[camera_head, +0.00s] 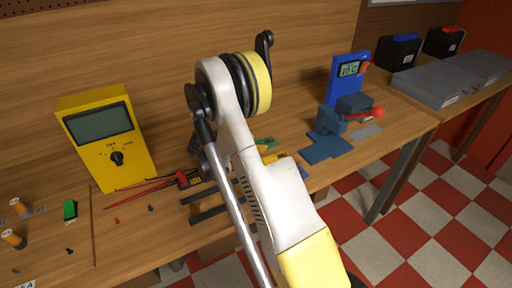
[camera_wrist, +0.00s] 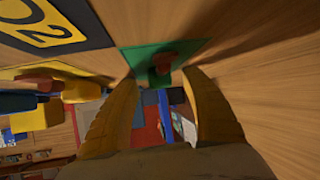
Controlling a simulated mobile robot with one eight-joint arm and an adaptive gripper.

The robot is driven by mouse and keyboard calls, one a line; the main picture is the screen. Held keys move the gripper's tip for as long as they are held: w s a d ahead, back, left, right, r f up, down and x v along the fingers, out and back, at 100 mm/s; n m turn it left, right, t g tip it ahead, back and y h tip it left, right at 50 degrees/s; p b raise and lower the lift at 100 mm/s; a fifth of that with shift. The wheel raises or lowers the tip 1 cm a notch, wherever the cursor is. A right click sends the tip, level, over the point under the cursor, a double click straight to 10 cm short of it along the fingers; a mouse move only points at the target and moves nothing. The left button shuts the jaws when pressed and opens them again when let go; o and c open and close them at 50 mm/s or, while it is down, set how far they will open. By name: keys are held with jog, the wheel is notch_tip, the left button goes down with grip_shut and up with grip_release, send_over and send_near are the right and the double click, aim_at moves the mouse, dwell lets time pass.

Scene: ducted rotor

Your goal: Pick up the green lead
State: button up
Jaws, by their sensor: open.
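In the wrist view, a small darker green piece with a reddish-brown part, possibly the green lead (camera_wrist: 159,76), lies at a flat green patch (camera_wrist: 134,58) on the wooden surface. My gripper (camera_wrist: 160,80) has its two yellow fingers spread apart. The green piece shows just beyond the gap between the fingertips, with nothing clearly held. Whether the fingers touch it, I cannot tell. In the head view a bit of green (camera_head: 266,142) shows beside my arm, which hides most of that area and my gripper.
A yellow multimeter (camera_head: 107,140) stands on the bench at the left, with red leads (camera_head: 150,187) in front. A small green block (camera_head: 70,209) lies farther left. A blue device (camera_head: 346,78) and a vise with a red knob (camera_head: 350,111) stand at the right.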

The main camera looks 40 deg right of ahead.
grip_shut()
